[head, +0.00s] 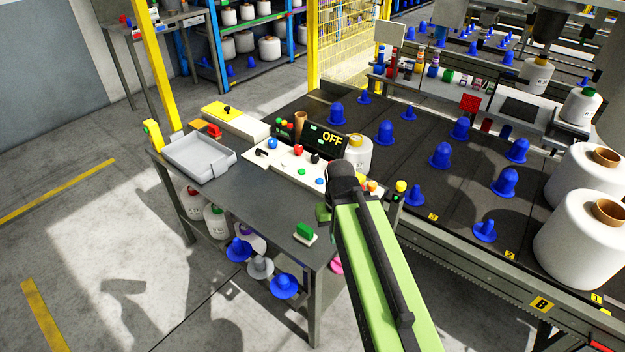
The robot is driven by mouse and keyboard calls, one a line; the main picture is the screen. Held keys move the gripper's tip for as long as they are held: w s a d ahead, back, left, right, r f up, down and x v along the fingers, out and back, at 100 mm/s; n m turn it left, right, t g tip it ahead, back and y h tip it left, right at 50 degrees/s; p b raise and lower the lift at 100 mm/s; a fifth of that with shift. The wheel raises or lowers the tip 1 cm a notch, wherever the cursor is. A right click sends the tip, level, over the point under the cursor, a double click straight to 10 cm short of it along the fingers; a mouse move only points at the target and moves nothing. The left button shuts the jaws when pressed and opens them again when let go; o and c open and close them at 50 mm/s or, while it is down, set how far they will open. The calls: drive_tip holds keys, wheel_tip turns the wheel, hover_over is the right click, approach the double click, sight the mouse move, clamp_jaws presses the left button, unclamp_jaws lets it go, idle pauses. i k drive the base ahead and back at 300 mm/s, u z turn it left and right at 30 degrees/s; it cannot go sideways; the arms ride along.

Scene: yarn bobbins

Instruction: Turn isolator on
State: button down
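A white control panel (292,165) lies on the dark grey table (262,200). It carries coloured buttons, a red knob (298,150), a black knob (315,158) and a small black lever (262,152). A black display (326,139) behind it reads "OFF". A yellow and white box (233,119) with a black knob stands at the table's far left. Which of these is the isolator I cannot tell. My green arm reaches in from the bottom right. My gripper (324,212) is near the panel's right end, mostly hidden behind the arm, so its fingers cannot be made out.
A grey tray (199,158) sits on the table's left. A green-handled block (305,232) lies near the front edge. A white bobbin (357,153) stands behind the panel. The dark conveyor (420,130) with several blue cones is at right. The table's middle is clear.

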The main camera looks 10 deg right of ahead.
sight(298, 150)
drive_tip(key=u, duration=0.05)
drive_tip(key=k, duration=1.05)
drive_tip(key=z, duration=0.55)
drive_tip(key=i, duration=0.95)
drive_tip(key=u, duration=0.45)
drive_tip(key=i, duration=1)
drive_tip(key=u, duration=0.7)
